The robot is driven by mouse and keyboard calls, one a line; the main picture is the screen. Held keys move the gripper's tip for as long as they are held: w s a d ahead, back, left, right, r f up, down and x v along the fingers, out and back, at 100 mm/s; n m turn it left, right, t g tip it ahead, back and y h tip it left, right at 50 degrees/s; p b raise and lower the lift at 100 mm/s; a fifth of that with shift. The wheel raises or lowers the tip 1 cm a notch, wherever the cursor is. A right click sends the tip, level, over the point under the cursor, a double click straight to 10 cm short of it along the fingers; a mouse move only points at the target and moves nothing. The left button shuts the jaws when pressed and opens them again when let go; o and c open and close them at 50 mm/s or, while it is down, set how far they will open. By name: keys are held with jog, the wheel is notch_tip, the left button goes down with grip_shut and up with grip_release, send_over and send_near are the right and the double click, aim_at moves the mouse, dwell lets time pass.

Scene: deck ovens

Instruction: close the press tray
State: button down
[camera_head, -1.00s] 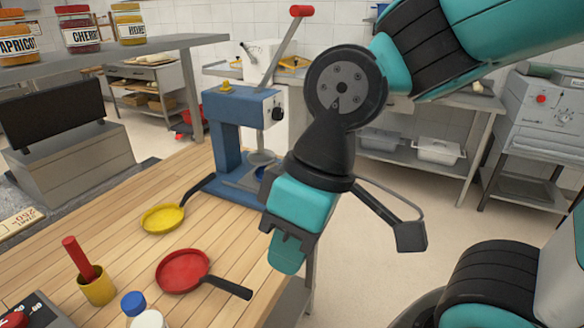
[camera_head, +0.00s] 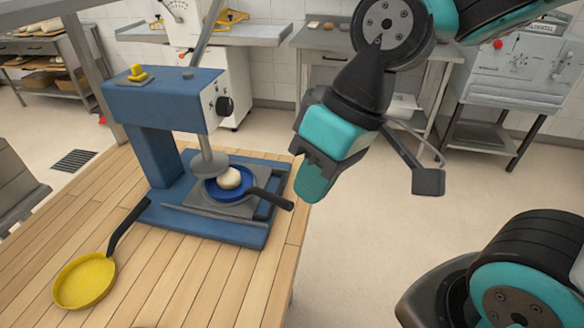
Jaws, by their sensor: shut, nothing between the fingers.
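The blue press (camera_head: 165,100) stands on the wooden table with its lever raised and out of frame at the top. Its round metal plate (camera_head: 209,165) hangs over the grey tray (camera_head: 196,197) on the blue base. On the tray sits a small blue pan (camera_head: 213,191) with a dough ball (camera_head: 229,178) in it. The pan's black handle (camera_head: 271,198) points right. How far the tray is slid out, I cannot tell. My gripper (camera_head: 312,186) is shut and empty, to the right of the pan handle, pointing down. In this view it appears apart from the press.
A yellow pan (camera_head: 85,281) lies on the wooden table (camera_head: 180,285) at the front left, its handle reaching toward the press base. The table's right edge runs below my gripper, with open floor (camera_head: 370,250) beyond. Counters and an oven (camera_head: 525,72) stand behind.

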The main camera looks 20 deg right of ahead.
jog(key=w+d+f+m+t+y+b, duration=0.3)
jog(key=w+f+m, duration=0.5)
jog(key=w, duration=0.6)
jog(key=m+t+b, duration=0.2)
jog(key=m, duration=0.3)
send_near(268, 183)
jog(key=p+x, duration=0.1)
jog(key=x, duration=0.5)
jog(key=shift+a, duration=0.25)
